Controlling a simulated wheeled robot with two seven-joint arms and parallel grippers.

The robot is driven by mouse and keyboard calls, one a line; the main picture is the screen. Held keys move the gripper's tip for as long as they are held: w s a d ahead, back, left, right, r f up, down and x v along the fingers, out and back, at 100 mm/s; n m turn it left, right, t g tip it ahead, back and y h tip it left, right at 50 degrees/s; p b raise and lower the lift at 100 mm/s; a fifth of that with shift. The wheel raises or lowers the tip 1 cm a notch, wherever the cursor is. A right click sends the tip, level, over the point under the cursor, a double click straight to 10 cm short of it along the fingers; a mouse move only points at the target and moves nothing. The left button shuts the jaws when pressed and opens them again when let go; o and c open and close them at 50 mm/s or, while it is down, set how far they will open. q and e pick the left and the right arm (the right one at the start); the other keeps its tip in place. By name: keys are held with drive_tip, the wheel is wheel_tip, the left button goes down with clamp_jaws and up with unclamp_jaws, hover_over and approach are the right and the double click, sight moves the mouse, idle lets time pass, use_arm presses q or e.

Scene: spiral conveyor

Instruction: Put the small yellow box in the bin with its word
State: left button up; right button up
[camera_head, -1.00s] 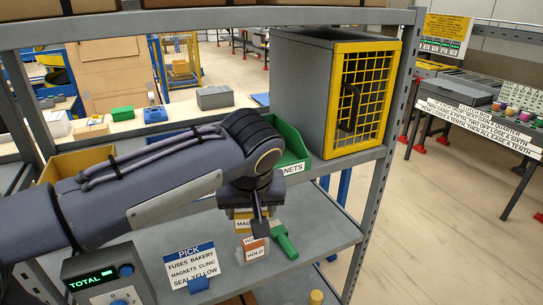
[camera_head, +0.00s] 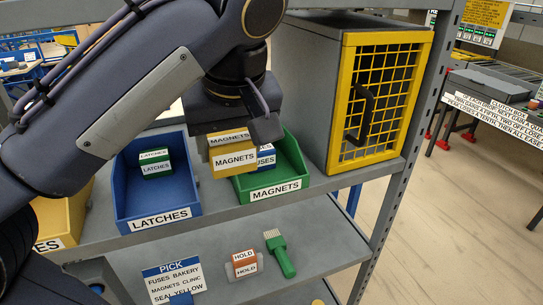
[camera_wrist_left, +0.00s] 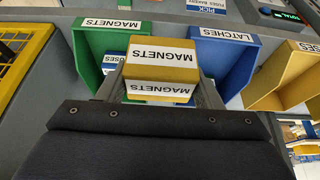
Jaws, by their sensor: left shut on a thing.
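The small yellow box (camera_head: 234,158), labelled MAGNETS, is in my left gripper (camera_head: 240,128), which is shut on it. The box also shows upside down in the wrist view (camera_wrist_left: 160,62) between the fingers. In the head view it appears in front of the left part of the green bin (camera_head: 292,163), labelled MAGNETS; its height above the bin is hard to tell. The green bin is at the left in the wrist view (camera_wrist_left: 90,55). A blue box (camera_head: 266,156) with a partly hidden word ending in USES lies in the green bin. My right gripper is not in view.
The blue LATCHES bin (camera_head: 128,190) holds a green LATCHES box (camera_head: 154,162). A yellow bin (camera_head: 68,215) stands farther left. A grey cabinet with a yellow mesh door (camera_head: 380,100) is right of the green bin. Below are a PICK sign (camera_head: 173,282), HOLD block (camera_head: 244,258) and green-handled brush (camera_head: 281,258).

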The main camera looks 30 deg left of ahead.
use_arm(q)
drive_tip(key=shift+w+f+b, duration=0.6)
drive_tip(key=shift+w+f, duration=0.1)
drive_tip(key=shift+w, duration=0.2)
drive_tip(key=w+f, duration=0.2)
drive_tip(key=w, duration=0.1)
drive_tip(key=w+a+f, duration=0.1)
drive_tip(key=w+f, duration=0.1)
drive_tip(key=w, duration=0.1)
drive_tip(key=w+f, duration=0.2)
drive_tip(key=w, duration=0.2)
drive_tip(key=shift+a+f, duration=0.15)
drive_tip(key=shift+f, duration=0.2)
drive_tip(key=f, duration=0.1)
drive_tip(key=w+f, duration=0.1)
drive_tip(key=f, duration=0.2)
drive_tip(key=shift+w+a+f, duration=0.1)
drive_tip(key=shift+w+f, duration=0.1)
drive_tip(key=shift+w, duration=0.15)
drive_tip(key=shift+f, duration=0.2)
